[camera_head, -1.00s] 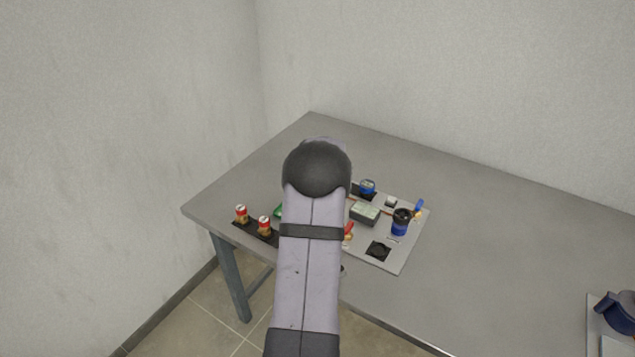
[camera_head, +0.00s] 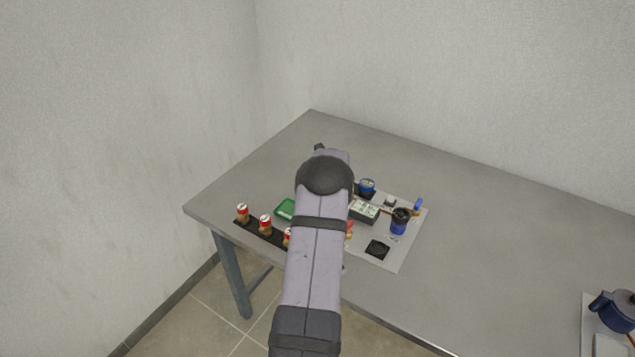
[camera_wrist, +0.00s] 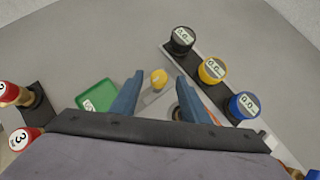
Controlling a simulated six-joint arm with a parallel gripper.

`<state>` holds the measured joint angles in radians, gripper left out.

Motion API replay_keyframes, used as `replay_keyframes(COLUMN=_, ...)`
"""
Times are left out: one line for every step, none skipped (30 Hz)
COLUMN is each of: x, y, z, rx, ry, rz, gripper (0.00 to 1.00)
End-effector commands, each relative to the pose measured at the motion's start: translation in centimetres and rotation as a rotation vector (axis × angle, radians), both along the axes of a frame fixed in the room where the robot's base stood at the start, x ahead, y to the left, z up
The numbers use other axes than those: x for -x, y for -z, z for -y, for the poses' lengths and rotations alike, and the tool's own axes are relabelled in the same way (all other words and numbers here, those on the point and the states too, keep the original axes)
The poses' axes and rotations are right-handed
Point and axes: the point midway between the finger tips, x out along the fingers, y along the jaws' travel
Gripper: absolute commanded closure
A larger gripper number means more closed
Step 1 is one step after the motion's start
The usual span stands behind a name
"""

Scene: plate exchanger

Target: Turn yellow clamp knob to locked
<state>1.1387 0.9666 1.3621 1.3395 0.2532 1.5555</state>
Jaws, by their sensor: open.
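In the wrist view, the yellow clamp knob (camera_wrist: 159,78) is a small yellow piece at the top of a light grey strip. It shows between the two blue fingers of my gripper (camera_wrist: 160,85), which is open and empty. I cannot tell how far the fingertips are above the knob, and no contact shows. In the head view, my arm hides the knob and the gripper's fingers. I cannot tell from these pictures whether the knob is in its locked position.
A green tray (camera_wrist: 97,92) lies left of my fingers. Red-and-white cylinders (camera_head: 265,222) stand at the table's left front. The back of the table (camera_head: 440,190) is clear.

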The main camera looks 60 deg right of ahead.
Motion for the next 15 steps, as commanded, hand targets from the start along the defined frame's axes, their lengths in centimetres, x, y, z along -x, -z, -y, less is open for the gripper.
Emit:
replay_keyframes(x=-0.2, y=0.2, z=0.2, rx=0.0, ry=-0.001, rz=-0.001, gripper=0.58)
replay_keyframes(x=-0.3, y=0.3, z=0.3, rx=0.0, ry=-0.001, rz=-0.001, gripper=0.58)
replay_keyframes(x=-0.5, y=0.5, z=0.4, rx=0.0, ry=-0.001, rz=-0.001, gripper=0.58)
replay_keyframes(x=-0.5, y=0.6, z=0.5, rx=0.0, ry=-0.001, rz=-0.001, gripper=0.58)
replay_keyframes(x=-0.6, y=0.7, z=0.5, rx=-0.001, ry=0.0, rz=-0.001, gripper=0.58)
replay_keyframes(x=-0.7, y=0.8, z=0.6, rx=0.0, ry=-0.001, rz=-0.001, gripper=0.58)
replay_keyframes(x=-0.7, y=0.9, z=0.7, rx=0.0, ry=-0.001, rz=-0.001, gripper=0.58)
replay_keyframes(x=-0.8, y=1.0, z=0.7, rx=0.0, ry=-0.001, rz=-0.001, gripper=0.58)
replay_keyframes(x=-0.8, y=1.1, z=0.7, rx=0.0, ry=-0.001, rz=-0.001, gripper=0.58)
replay_keyframes(x=-0.8, y=1.1, z=0.8, rx=0.0, ry=-0.001, rz=-0.001, gripper=0.58)
replay_keyframes(x=-0.8, y=1.2, z=0.8, rx=0.0, ry=-0.001, rz=-0.001, gripper=0.58)
replay_keyframes(x=-0.9, y=1.2, z=0.8, rx=0.0, ry=-0.001, rz=-0.001, gripper=0.58)
replay_keyframes(x=-0.9, y=1.2, z=0.8, rx=0.0, ry=-0.001, rz=-0.001, gripper=0.58)
replay_keyframes(x=-0.9, y=1.2, z=0.8, rx=0.0, ry=-0.001, rz=-0.001, gripper=0.58)
replay_keyframes(x=-0.9, y=1.2, z=0.8, rx=0.0, ry=-0.001, rz=-0.001, gripper=0.58)
